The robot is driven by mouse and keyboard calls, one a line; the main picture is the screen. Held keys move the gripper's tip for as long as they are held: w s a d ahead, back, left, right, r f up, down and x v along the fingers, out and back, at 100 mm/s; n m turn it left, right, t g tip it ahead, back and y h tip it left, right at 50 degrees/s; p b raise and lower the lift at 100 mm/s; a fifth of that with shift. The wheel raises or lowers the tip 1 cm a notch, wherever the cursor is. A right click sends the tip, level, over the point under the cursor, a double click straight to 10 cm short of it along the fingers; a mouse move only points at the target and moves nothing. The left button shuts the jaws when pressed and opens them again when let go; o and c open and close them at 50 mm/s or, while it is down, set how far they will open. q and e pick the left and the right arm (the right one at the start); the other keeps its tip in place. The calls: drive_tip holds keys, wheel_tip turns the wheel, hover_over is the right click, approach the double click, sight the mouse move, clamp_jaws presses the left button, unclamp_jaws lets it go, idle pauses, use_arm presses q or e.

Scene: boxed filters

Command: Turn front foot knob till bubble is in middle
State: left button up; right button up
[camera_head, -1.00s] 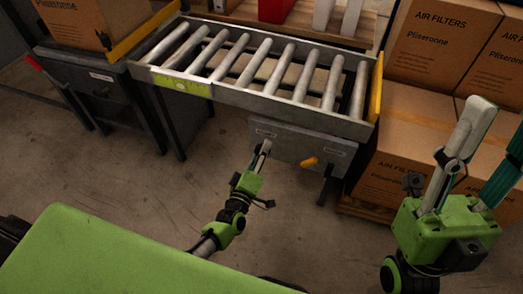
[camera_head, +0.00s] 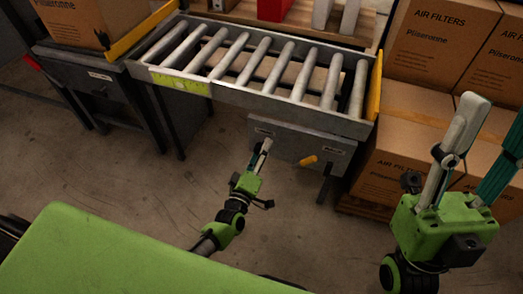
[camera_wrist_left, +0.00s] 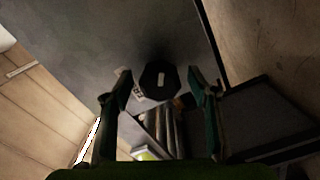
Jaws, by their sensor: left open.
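A dark, many-sided knob (camera_wrist_left: 160,79) with a pale mark in its middle shows in the left wrist view, between my left fingertips and apart from them in the picture. My left gripper (camera_wrist_left: 158,82) is open around the line to it; contact cannot be told. In the head view my left gripper (camera_head: 265,147) is at the grey panel (camera_head: 290,146) under the roller conveyor, and the knob does not show there. A yellow-green level strip (camera_head: 181,83) is on the conveyor's front left; its bubble is too small to place. My right gripper (camera_head: 496,115) is open and empty at the right.
The roller conveyor (camera_head: 243,98) has a yellow end stop (camera_head: 374,88) at its right. An orange-yellow handle (camera_head: 308,160) is on the panel, right of my left gripper. Stacked air filter boxes (camera_head: 411,124) stand at the right. The floor (camera_head: 120,180) in front is clear.

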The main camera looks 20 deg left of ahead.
use_arm(q)
drive_tip(key=s, duration=1.1)
drive_tip(key=shift+s+a, duration=0.2)
drive_tip(key=shift+s, duration=0.1)
